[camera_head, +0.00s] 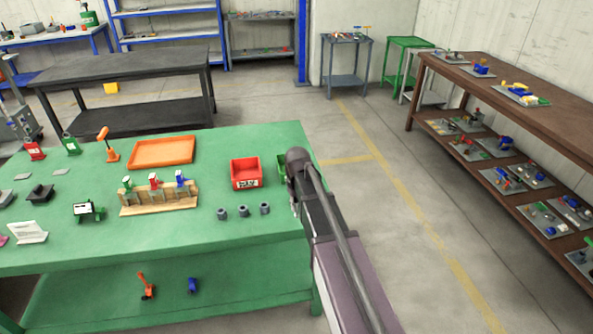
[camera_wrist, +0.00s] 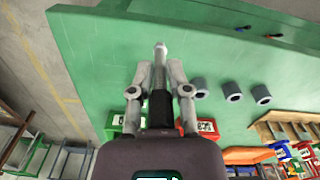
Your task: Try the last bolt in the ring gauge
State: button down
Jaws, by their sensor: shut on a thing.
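In the wrist view my gripper (camera_wrist: 160,75) is shut on a slim grey bolt (camera_wrist: 160,48), which sticks out past the fingertips over the green bench top. In the head view my gripper (camera_head: 295,203) is at the bench's right edge, largely hidden by my own arm, and the bolt cannot be made out. Three short grey cylinders with dark ends (camera_head: 244,211) stand in a row left of my gripper; they also show in the wrist view (camera_wrist: 232,91). I cannot tell whether one of them is the ring gauge. My gripper is apart from them.
A red labelled bin (camera_head: 246,174) and a partly hidden green bin (camera_head: 282,168) stand behind the cylinders. A wooden rack (camera_head: 160,201) with coloured screw jacks is to their left, an orange tray (camera_head: 163,152) behind it. The bench front (camera_head: 200,245) is clear.

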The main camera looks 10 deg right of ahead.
jog(key=w+d+r+p, duration=0.1)
jog(key=w+r+p, duration=0.2)
jog(key=w, duration=0.8)
jog(key=shift+w+d+r+m+p, duration=0.3)
jog(key=shift+r+p, duration=0.1)
jog(key=shift+r, duration=0.25)
jog(key=shift+s+f, duration=0.1)
jog(key=shift+f, duration=0.05)
jog(key=shift+f+b, duration=2.45)
jog(key=shift+b, duration=0.2)
jog(key=shift+f+b, duration=0.9)
jog(key=shift+r, duration=0.15)
jog(key=shift+r+p, duration=1.85)
jog(key=shift+p, duration=0.2)
